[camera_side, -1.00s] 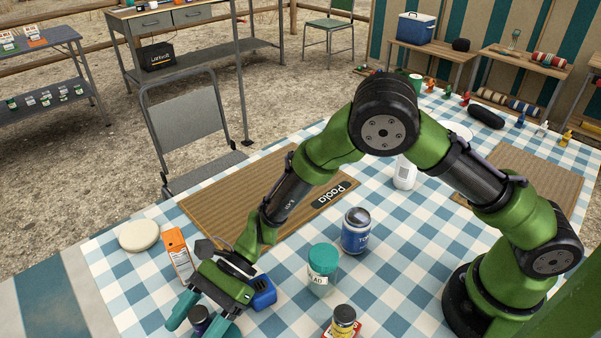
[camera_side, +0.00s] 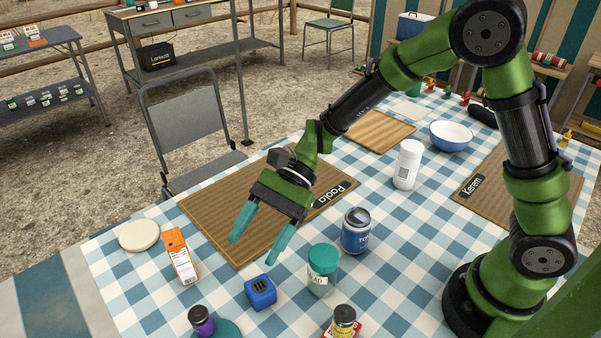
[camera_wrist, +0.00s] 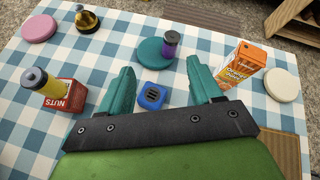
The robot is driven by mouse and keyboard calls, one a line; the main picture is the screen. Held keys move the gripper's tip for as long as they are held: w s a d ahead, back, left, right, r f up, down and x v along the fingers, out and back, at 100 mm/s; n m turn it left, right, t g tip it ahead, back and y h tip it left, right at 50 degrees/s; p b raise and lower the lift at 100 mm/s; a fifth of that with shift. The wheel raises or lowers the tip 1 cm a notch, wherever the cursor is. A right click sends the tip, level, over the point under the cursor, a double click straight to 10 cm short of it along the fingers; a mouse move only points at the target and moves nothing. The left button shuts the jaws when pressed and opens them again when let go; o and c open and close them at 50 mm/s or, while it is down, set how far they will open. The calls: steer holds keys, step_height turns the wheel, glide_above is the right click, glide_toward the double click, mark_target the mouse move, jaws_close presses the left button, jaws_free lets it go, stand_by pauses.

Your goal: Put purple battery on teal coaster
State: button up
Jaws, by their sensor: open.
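The purple battery (camera_side: 201,321) stands upright on the teal coaster (camera_side: 229,330) at the front edge of the side view. The wrist view also shows the battery (camera_wrist: 170,44) upright on the coaster (camera_wrist: 152,54), toward the coaster's right side there. My gripper (camera_side: 257,241) is open and empty, raised above the table near the Paola board. In the wrist view its teal fingers (camera_wrist: 166,88) are spread apart, with the battery and coaster beyond the tips and nothing between them touching.
A blue box (camera_side: 260,291), an orange juice carton (camera_side: 180,256), a teal-lidded jar (camera_side: 322,271) and a blue can (camera_side: 356,231) stand nearby. A cream disc (camera_side: 139,235) lies left.

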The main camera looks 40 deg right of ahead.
steer(key=s+d+r+n+t+h, duration=0.3)
steer(key=d+r, duration=0.1)
steer(key=d, duration=0.3)
steer(key=s+d+r+n+t+h, duration=0.3)
steer(key=d+r, duration=0.1)
steer(key=d, duration=0.4)
steer(key=s+d+r+n+t+h, duration=0.2)
steer(key=s+d+r+t+h, duration=0.1)
steer(key=d, duration=0.5)
steer(key=shift+s+r+n+h, duration=0.3)
steer(key=shift+r+n, duration=0.1)
steer(key=shift+r, duration=0.15)
